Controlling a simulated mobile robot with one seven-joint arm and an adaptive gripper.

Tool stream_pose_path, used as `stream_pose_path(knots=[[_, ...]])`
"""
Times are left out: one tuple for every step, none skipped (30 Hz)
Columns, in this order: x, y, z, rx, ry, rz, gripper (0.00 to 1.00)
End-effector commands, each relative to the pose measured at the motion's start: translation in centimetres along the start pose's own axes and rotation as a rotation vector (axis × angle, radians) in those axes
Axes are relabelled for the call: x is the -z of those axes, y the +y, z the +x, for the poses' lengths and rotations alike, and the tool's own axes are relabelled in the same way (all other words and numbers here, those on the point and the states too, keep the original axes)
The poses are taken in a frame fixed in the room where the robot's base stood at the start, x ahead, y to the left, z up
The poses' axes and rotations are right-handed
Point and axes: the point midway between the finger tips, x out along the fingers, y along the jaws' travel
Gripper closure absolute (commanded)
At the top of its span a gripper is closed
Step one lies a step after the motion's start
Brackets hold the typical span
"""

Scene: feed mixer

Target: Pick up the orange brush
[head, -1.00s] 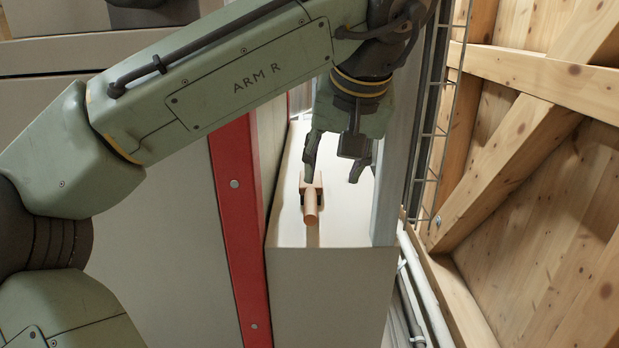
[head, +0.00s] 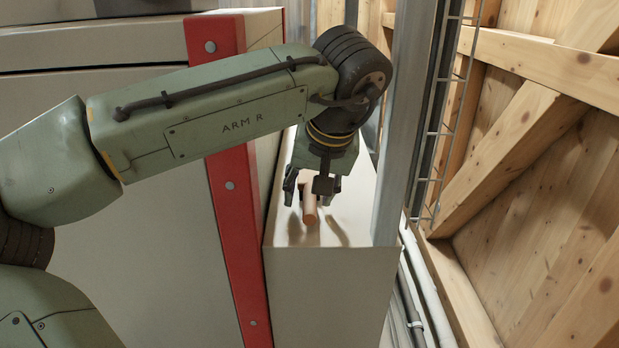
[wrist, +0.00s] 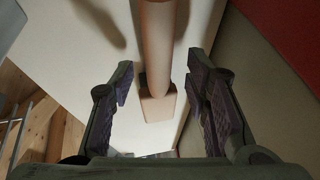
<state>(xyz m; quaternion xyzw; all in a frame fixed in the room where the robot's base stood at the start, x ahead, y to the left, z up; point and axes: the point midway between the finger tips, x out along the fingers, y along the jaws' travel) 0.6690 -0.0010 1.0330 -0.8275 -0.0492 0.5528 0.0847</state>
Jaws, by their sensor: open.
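The orange brush (head: 310,212) lies on the pale top of a narrow cabinet (head: 330,300). In the head view my gripper hides much of it, and only its rounded handle end shows clearly. In the wrist view the brush handle (wrist: 157,40) runs from the top edge down to a wider block between the fingers. My gripper (head: 312,195) is open above the brush, one finger on each side of it. The wrist view shows gaps between both fingers (wrist: 160,78) and the brush, with nothing held.
A red upright strip (head: 230,190) and a large pale machine body stand left of the cabinet. The cabinet top is narrow but otherwise bare.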

Motion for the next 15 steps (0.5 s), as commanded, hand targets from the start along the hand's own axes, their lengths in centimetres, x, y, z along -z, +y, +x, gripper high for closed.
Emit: stream_pose_path(knots=[[0.0,0.0,0.6,0.001,-0.002,0.001,0.57],[0.0,0.0,0.9,0.0,-0.001,0.001,0.57],[0.0,0.0,1.2,0.001,-0.001,0.001,0.57],[0.0,0.0,1.4,0.0,0.0,0.001,0.57],[0.0,0.1,1.6,0.0,0.001,0.001,0.57],[0.0,0.1,1.7,-0.001,0.001,0.001,0.57],[0.0,0.1,1.7,-0.001,0.001,0.001,0.57],[0.0,0.1,1.7,-0.001,0.001,0.001,0.57],[0.0,0.1,1.7,-0.001,0.001,0.001,0.57],[0.0,0.1,1.7,-0.001,0.001,0.001,0.57],[0.0,0.1,1.7,-0.001,0.001,0.001,0.57],[0.0,0.1,1.7,-0.001,0.001,0.001,0.58],[0.0,0.1,1.7,-0.001,0.001,0.001,0.6],[0.0,0.1,1.7,-0.001,0.001,0.001,0.62],[0.0,0.1,1.7,-0.001,0.001,0.001,0.65]])
